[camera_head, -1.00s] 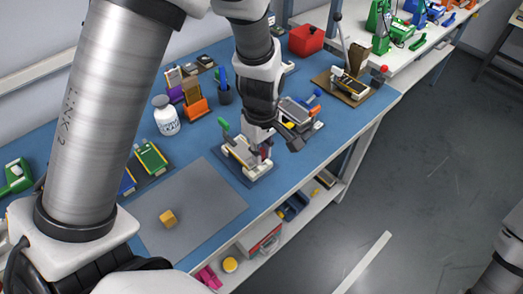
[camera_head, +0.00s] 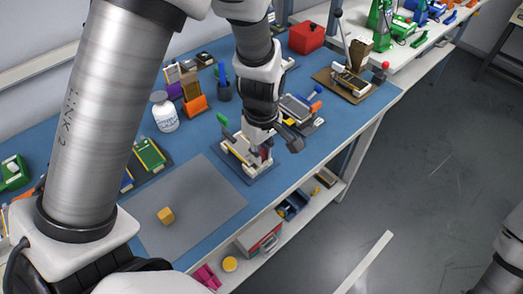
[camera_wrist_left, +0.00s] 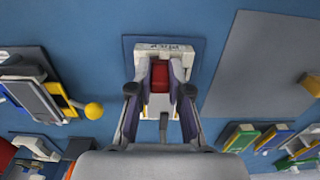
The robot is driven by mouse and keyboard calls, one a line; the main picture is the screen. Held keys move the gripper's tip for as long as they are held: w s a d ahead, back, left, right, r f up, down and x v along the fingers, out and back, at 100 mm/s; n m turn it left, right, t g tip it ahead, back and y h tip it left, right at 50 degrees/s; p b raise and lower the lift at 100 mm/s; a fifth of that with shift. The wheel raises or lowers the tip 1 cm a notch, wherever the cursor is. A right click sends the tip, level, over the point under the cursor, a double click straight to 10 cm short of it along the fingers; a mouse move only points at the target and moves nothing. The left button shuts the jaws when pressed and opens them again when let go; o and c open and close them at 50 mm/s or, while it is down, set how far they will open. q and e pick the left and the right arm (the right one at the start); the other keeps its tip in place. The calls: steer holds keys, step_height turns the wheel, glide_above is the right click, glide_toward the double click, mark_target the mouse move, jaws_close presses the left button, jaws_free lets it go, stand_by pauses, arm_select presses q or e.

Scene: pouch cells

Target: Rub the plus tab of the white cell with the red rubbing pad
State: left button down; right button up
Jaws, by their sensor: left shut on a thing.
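My left gripper (camera_head: 262,156) is over the white fixture (camera_head: 229,146) on its dark blue base plate, near the front edge of the bench. It is shut on the red rubbing pad (camera_wrist_left: 160,76), which sits between the fingertips in the left wrist view. The pad is a small red patch in the head view. The fixture's pale end block (camera_wrist_left: 163,49) lies just beyond the pad. The gripper hides much of the fixture; I cannot make out the white cell or its plus tab, nor whether the pad touches it. My right gripper is out of view.
A grey mat (camera_head: 205,200) with a yellow cube (camera_head: 166,215) lies left of the fixture. A white bottle (camera_head: 165,112) and an orange holder (camera_head: 194,100) stand behind. A device with a grey plate (camera_head: 297,107) is close on the right. The bench's front edge is near.

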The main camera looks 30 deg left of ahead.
arm_select(q)
steer(key=shift+f, duration=0.4)
